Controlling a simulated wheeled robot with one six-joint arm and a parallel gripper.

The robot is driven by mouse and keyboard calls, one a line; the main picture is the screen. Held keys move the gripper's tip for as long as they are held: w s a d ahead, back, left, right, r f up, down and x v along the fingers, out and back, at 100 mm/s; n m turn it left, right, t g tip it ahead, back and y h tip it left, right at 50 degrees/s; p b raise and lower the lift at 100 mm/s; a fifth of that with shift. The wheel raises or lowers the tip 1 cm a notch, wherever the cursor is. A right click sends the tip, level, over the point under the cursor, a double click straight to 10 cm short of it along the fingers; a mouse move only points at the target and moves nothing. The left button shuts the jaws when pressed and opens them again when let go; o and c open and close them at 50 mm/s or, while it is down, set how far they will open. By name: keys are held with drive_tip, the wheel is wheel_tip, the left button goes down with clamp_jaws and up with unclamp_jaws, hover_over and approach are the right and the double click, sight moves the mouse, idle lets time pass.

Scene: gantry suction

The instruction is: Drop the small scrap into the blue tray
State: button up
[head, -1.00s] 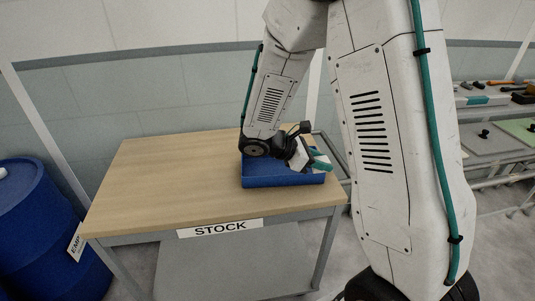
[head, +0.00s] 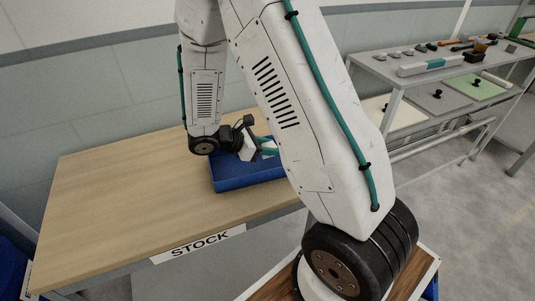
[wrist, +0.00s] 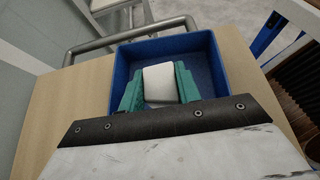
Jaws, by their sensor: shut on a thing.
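The blue tray (head: 232,184) stands on the wooden table, its right part hidden behind my arm in the head view. It also shows in the wrist view (wrist: 222,66), with its far wall and side walls in sight. My gripper (head: 268,149) is over the tray, tilted, with teal fingers. In the wrist view, my gripper (wrist: 159,88) is shut on a pale, blocky small scrap (wrist: 160,80), with one finger on each side. The scrap appears against the tray's inside. How high it is above the tray floor I cannot tell.
The wooden table (head: 110,205) with the STOCK label is bare left of the tray. A grey metal rail (wrist: 110,42) runs just past the tray in the wrist view. A shelf rack (head: 395,78) with tools and lidded boxes stands at the right.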

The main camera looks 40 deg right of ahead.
drive_tip(key=shift+s+f, duration=0.1)
drive_tip(key=shift+f, duration=1.45)
drive_tip(key=shift+f, duration=0.1)
drive_tip(key=o, duration=1)
drive_tip(key=shift+c, duration=0.2)
